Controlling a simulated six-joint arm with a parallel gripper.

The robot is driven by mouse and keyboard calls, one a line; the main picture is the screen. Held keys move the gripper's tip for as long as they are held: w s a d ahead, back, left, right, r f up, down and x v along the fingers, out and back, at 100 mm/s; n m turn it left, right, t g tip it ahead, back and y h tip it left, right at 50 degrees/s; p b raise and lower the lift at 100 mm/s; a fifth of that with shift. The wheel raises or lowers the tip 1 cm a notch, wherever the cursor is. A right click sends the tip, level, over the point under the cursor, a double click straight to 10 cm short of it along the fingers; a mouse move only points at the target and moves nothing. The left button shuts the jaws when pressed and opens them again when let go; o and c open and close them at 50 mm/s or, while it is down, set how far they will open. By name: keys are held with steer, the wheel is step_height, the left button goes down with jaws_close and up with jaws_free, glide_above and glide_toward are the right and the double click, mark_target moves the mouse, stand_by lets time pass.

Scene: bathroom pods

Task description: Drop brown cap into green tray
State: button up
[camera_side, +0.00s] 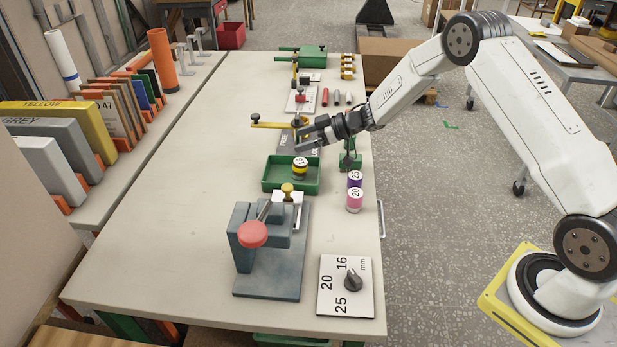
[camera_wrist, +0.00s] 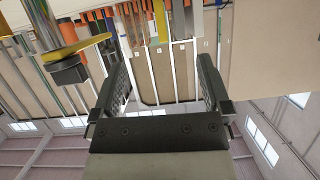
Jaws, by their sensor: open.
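The green tray (camera_side: 268,186) sits on the bench in the side view, left of the bench's right edge. A yellow-and-black piece with a white top marked 16 (camera_side: 300,168) is in it. I cannot pick out a brown cap with certainty; a small reddish piece (camera_side: 325,97) lies farther back among small cylinders. My gripper (camera_side: 300,134) is open, with nothing visible between its fingers, just beyond and above the tray. In the wrist view, both fingers of my gripper (camera_wrist: 158,62) are spread apart, facing a far wall.
A purple piece marked 25 (camera_side: 354,179) and a pink one marked 20 (camera_side: 355,200) stand right of the tray. A blue-grey fixture with a red knob (camera_side: 253,234) and a dial plate (camera_side: 345,302) are in front. The bench's left side is clear.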

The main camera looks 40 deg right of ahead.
steer(key=shift+v, duration=2.65)
steer(key=s+r+m+h, duration=0.5)
steer(key=s+m+h, duration=0.15)
steer(key=h, duration=0.25)
steer(key=s+a+f+m+g, duration=0.1)
steer(key=s+a+g, duration=0.1)
steer(key=s, duration=0.9)
steer(key=s+a+f+m+g, duration=0.1)
steer(key=s+g, duration=0.3)
steer(key=s, duration=0.7)
steer(key=shift+a+g+h, duration=0.3)
steer(key=shift+a+h, duration=0.1)
steer(key=shift+a, duration=0.45)
